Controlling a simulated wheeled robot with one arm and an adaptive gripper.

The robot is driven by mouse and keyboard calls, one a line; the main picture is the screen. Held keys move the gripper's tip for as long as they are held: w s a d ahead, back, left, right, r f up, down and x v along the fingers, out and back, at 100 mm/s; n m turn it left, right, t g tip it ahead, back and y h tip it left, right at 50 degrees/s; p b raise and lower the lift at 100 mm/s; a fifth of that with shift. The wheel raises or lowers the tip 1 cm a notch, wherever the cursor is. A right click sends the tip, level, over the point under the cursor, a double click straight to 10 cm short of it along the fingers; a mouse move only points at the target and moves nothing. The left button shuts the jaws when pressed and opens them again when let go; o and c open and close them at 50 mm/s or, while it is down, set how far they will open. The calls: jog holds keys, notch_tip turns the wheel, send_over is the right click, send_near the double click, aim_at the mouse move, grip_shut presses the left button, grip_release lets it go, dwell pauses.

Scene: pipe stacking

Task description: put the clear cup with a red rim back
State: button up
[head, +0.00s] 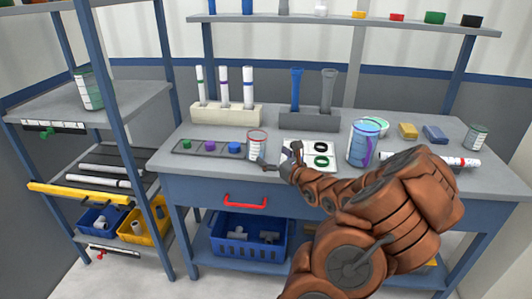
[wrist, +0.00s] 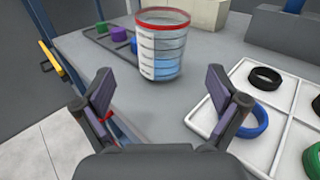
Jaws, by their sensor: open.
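The clear cup with a red rim (head: 257,145) stands upright on the workbench near its front edge, right of the strip with coloured knobs. In the wrist view the cup (wrist: 161,48) shows white graduation marks and blue in its lower part. My gripper (head: 280,158) is just to the right of the cup in the head view. In the wrist view my gripper (wrist: 162,90) is open, its two fingers spread, with the cup ahead of and beyond the fingertips. Nothing is between the fingers.
A white tray (wrist: 205,120) with black, blue and green rings lies close on the right. A strip with green, purple and blue knobs (head: 181,146) lies on the left. A larger blue-rimmed cup (head: 364,143) stands right of the tray. Racks with tubes stand behind.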

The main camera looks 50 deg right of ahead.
jog(key=shift+s+a, duration=0.2)
jog(key=shift+s, duration=0.65)
jog(key=w+a+r+n+g+y, duration=0.15)
jog(key=a+n+y, duration=0.3)
jog(key=a, duration=0.55)
jog(key=w+a+r+n+g+y, duration=0.15)
jog(key=a+r+n+y, duration=0.35)
jog(key=a, duration=0.6)
jog(key=w+a+r+n+g+y, duration=0.1)
jog(key=w+a+n+y, duration=0.15)
jog(key=a+n, duration=0.55)
jog(key=s+a+n+g+y, duration=0.3)
jog(key=s+a+n+g, duration=0.15)
jog(key=a, duration=0.95)
jog(key=s+a+f+n+g+h, duration=0.1)
jog(key=s+a+f+n+g, duration=0.3)
jog(key=s, duration=0.4)
jog(key=s+a+f+n+g+h, duration=0.2)
jog(key=s+a+n+g, duration=0.35)
jog(key=s, duration=0.25)
jog(key=s+d+f+n+g+h, duration=0.2)
jog(key=s+d+n+h, duration=0.4)
jog(key=s+d+h, duration=0.3)
jog(key=s+d, duration=0.2)
jog(key=s, duration=0.2)
jog(key=shift+f, duration=0.15)
